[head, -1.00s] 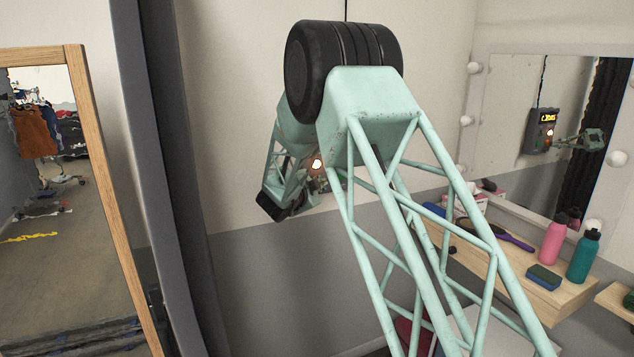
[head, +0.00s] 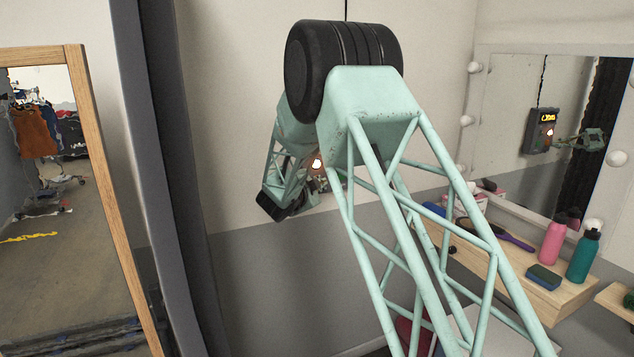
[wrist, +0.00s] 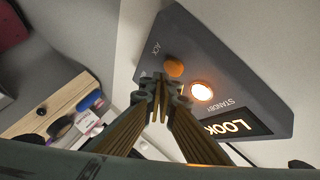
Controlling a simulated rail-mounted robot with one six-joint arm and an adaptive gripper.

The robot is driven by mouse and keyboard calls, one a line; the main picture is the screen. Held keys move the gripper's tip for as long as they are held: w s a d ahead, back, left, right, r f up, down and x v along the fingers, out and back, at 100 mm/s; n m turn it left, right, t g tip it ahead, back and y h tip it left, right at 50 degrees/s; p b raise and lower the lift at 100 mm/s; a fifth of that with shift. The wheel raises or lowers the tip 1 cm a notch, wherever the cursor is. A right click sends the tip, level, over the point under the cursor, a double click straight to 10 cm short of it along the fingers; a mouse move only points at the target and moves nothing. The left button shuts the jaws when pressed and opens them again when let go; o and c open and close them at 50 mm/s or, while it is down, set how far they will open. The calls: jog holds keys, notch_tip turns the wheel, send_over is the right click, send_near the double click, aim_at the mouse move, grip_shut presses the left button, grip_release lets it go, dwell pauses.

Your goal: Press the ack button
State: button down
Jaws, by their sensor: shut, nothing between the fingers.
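The cue panel (wrist: 262,86) is a dark grey wall box, tilted in the wrist view. Its round orange button (wrist: 174,67) is beside the label ACK. My gripper (wrist: 160,86) is shut and empty. Its fingertips show just below and left of the orange button; I cannot tell whether they touch the panel. In the head view my arm hides most of the panel, with only a glow (head: 317,163) showing.
A mirror (head: 560,75) at right reflects the panel. Below it a wooden shelf (head: 560,303) holds a pink bottle (head: 552,242), a teal bottle (head: 583,258), a blue sponge (head: 543,278) and a hairbrush (head: 514,240). A wood-framed mirror (head: 100,150) and dark post stand at left.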

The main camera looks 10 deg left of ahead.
jog(key=shift+w+a, duration=0.4)
jog(key=shift+w, duration=0.35)
dwell(1.5)
jog(key=shift+s, duration=0.1)
dwell(0.3)
jog(key=shift+s+d+b, duration=0.4)
jog(key=shift+s, duration=0.2)
dwell(0.3)
jog(key=shift+s+d+b, duration=0.4)
jog(key=shift+s+b, duration=0.1)
jog(key=shift+s, duration=0.25)
jog(key=shift+s+d+b, duration=0.45)
jog(key=shift+s, duration=0.25)
jog(key=shift+s+d+b, duration=0.4)
jog(key=shift+s+b, duration=0.1)
jog(key=shift+s, duration=0.25)
jog(key=shift+r, duration=0.1)
